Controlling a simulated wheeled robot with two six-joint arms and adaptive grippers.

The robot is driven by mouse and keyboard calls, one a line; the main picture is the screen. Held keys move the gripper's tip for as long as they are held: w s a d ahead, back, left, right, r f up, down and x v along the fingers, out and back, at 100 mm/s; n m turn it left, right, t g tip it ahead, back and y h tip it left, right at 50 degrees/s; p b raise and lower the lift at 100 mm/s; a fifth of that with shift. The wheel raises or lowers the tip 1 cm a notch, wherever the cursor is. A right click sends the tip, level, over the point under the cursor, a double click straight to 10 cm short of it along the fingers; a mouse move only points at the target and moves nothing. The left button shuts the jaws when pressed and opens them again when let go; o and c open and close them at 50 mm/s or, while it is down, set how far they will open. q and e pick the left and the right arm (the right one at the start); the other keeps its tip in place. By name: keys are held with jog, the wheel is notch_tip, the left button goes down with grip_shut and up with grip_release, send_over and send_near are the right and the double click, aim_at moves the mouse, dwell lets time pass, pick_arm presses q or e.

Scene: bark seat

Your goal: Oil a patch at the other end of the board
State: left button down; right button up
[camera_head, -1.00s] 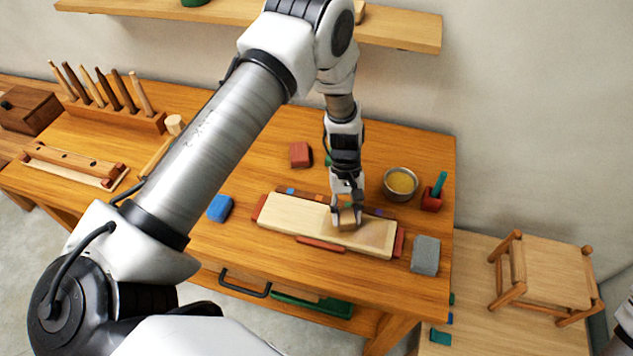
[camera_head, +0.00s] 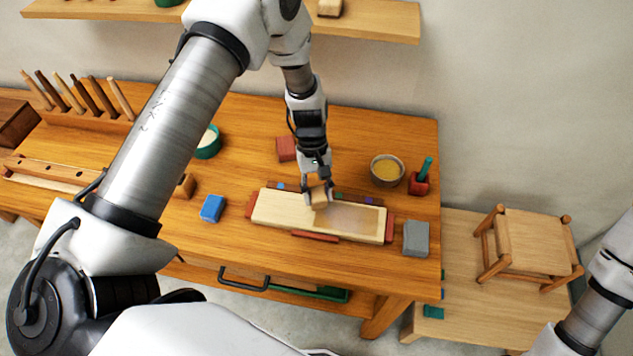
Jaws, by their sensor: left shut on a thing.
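A pale wooden board (camera_head: 275,211) lies on the workbench between red end blocks. A darker, oiled-looking patch (camera_head: 352,218) covers much of its right half; the left part is pale. My left gripper (camera_head: 319,186) is shut on a small tan block (camera_head: 320,198), over the middle of the board at the left edge of the dark patch. The block appears to touch the board, but its underside is hidden. A bowl of yellow oil (camera_head: 387,170) stands behind the board's right end. My right arm shows at the lower right, its gripper out of view.
A grey block (camera_head: 416,238) lies right of the board and a blue block (camera_head: 212,208) left of it. A red block (camera_head: 286,148) and a red holder with a green handle (camera_head: 419,183) stand behind. A stool (camera_head: 527,243) is at right.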

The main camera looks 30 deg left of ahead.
pick_arm(q)
jog(key=r+p, duration=0.2)
jog(key=r, duration=0.1)
jog(key=shift+a+r, duration=0.15)
jog(key=shift+a, duration=0.05)
jog(key=shift+d+r, duration=0.1)
jog(key=shift+r, duration=0.1)
